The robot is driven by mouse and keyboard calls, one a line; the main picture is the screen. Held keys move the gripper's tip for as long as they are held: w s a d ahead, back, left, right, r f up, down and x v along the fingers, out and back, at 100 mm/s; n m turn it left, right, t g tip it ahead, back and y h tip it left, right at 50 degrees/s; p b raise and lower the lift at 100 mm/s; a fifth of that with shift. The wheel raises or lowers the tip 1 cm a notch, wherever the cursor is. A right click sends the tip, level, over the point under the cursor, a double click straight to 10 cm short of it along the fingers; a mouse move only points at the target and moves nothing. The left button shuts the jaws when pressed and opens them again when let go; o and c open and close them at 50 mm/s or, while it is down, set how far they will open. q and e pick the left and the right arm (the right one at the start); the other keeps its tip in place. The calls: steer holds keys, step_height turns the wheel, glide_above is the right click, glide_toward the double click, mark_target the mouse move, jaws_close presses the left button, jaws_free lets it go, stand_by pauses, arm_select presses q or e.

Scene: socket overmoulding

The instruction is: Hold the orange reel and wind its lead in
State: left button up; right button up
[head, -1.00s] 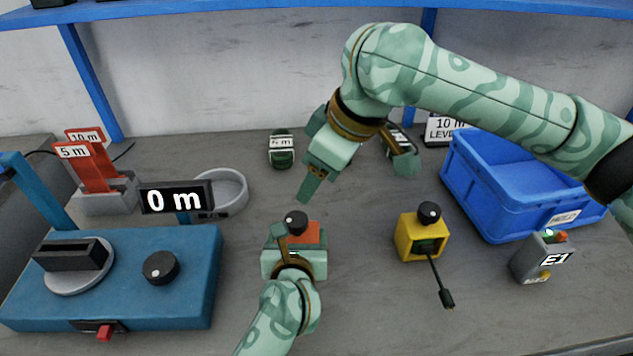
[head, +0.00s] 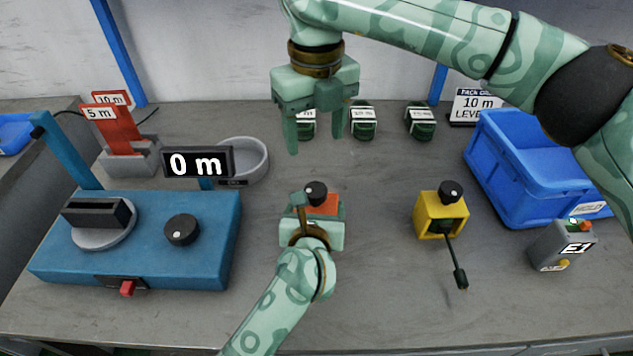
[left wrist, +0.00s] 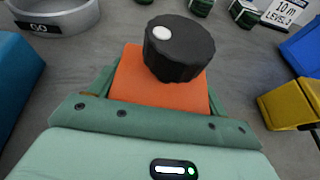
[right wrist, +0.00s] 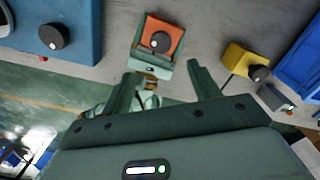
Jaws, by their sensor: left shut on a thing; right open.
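The orange reel (head: 326,206) stands on the bench with a black crank knob (head: 316,192) on top. In the left wrist view the orange body (left wrist: 150,85) and its black knob (left wrist: 181,48) sit between the green fingers. My left gripper (head: 318,226) is shut on the orange reel from the near side. My right gripper (head: 315,142) is open and empty, above and behind the reel, fingers pointing down. The right wrist view shows the orange reel (right wrist: 162,42) beyond its open fingers (right wrist: 163,72). I see no lead coming from the orange reel.
A yellow reel (head: 432,215) with a black lead stands right. A blue machine (head: 215,260) with a "0 m" display (head: 197,163) is left. A blue crate (head: 500,185), grey E1 box (head: 560,245) and several green coils (head: 421,122) lie around. Bench between the reels is clear.

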mark_target(316, 190)
step_height(316, 190, down, 12)
steer(key=shift+d+f+n, duration=0.1)
steer(key=shift+n, duration=1)
steer(key=c, duration=1)
